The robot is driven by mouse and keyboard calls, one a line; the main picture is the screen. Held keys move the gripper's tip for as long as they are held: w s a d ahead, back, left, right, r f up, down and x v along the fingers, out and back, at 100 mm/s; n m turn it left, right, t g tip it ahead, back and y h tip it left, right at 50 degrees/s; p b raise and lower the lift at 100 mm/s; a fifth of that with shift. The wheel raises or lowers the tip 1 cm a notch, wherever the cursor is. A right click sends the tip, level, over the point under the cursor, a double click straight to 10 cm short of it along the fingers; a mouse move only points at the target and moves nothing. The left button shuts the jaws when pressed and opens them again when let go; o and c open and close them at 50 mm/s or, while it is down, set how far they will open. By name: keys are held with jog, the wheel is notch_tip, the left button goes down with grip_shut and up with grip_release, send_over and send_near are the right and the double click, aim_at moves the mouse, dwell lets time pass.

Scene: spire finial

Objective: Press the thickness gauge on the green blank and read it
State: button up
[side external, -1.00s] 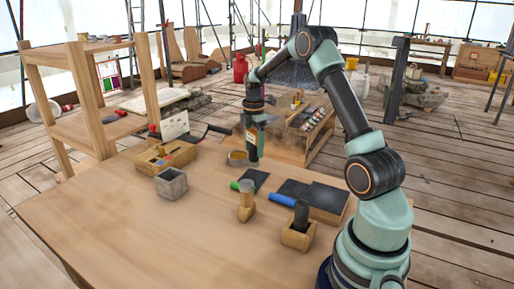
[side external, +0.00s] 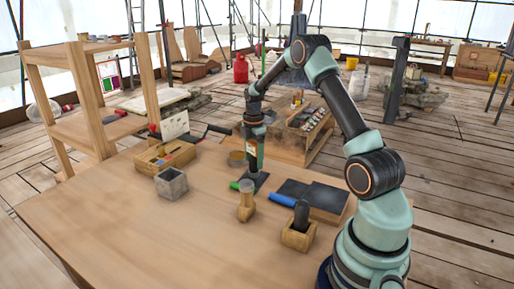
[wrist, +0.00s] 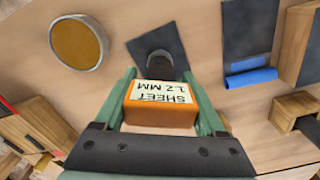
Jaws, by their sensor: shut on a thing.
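My gripper (side external: 254,152) is shut on the thickness gauge, an orange block (wrist: 160,117) with a dark cylindrical nose. The gauge also shows in the side view (side external: 259,158), upright. Its pale display in the wrist view is upside down and appears to read "SHEET 1.2 MM". The green blank is a dark sheet (side external: 260,184) with a green strip at its left edge, flat on the table. The gauge's nose is over this sheet and appears to touch it. The sheet shows around the nose in the wrist view (wrist: 140,48); its green strip is hidden there.
A dark sheet with a blue strip (side external: 292,188) lies to the right, beside a wooden block with a dark top (side external: 328,197). The front-left table is clear.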

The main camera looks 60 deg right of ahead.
jog(key=shift+f, duration=0.15)
jog(key=o, duration=1.5)
